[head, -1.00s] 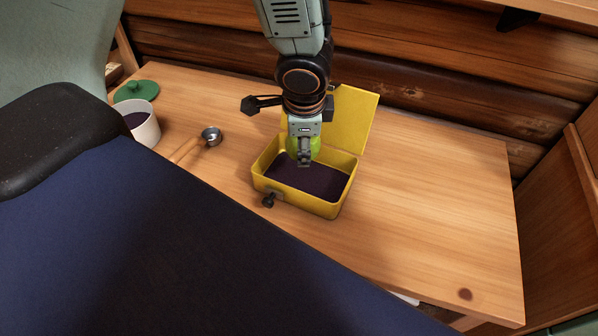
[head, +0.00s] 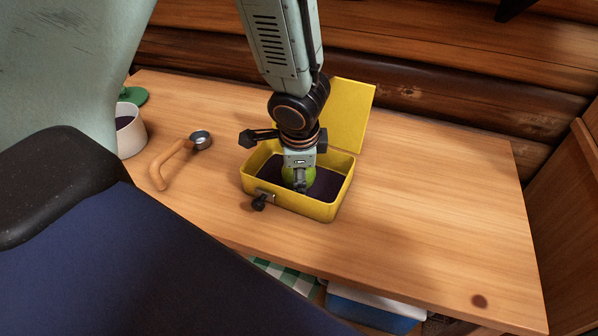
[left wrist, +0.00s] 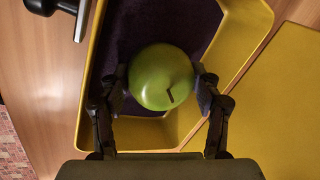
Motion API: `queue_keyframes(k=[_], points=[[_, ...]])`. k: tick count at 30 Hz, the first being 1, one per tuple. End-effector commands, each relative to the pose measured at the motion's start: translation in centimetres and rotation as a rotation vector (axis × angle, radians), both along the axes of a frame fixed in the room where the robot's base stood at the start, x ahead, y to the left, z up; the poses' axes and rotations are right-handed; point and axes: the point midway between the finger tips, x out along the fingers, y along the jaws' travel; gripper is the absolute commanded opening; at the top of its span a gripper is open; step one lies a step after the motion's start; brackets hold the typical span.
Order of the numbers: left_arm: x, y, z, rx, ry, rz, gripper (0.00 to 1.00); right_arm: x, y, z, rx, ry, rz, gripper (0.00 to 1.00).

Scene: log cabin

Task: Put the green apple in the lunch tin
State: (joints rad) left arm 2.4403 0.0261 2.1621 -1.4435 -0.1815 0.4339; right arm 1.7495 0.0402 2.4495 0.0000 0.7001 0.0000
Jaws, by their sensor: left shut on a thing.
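The yellow lunch tin (head: 318,211) stands open on the wooden table, its lid (head: 350,115) raised at the back. Its inside floor is dark purple. My left gripper (head: 299,183) points down into the tin and is shut on the green apple (head: 311,176). In the left wrist view the apple (left wrist: 161,77) sits between both fingers, inside the tin's walls (left wrist: 248,40). I cannot tell whether the apple touches the tin's floor. The gripper partly hides the apple in the head view. My right gripper is not in view.
A scoop with a wooden handle (head: 168,160) lies left of the tin. A white pot (head: 130,138) and a green lid (head: 134,96) are at the table's far left. The table right of the tin is clear. A log wall runs behind.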

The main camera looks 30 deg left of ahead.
Motion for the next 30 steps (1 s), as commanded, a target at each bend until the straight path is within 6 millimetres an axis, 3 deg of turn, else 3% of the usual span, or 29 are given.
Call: queue_keyframes(k=[9,10,13,25,30], points=[[0.0,0.0,-0.3,0.000,-0.001,0.001,0.28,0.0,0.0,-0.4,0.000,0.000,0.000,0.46],[0.0,0.0,-0.3,0.000,0.000,0.001,0.65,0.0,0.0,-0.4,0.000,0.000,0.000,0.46],[0.0,0.0,-0.2,0.000,0.000,0.001,0.73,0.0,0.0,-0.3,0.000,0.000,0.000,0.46],[0.0,0.0,0.2,0.000,0.000,0.000,0.73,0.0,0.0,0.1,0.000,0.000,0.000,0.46],[-0.4,-0.3,2.4,0.001,-0.003,0.000,0.73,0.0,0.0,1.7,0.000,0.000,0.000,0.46]])
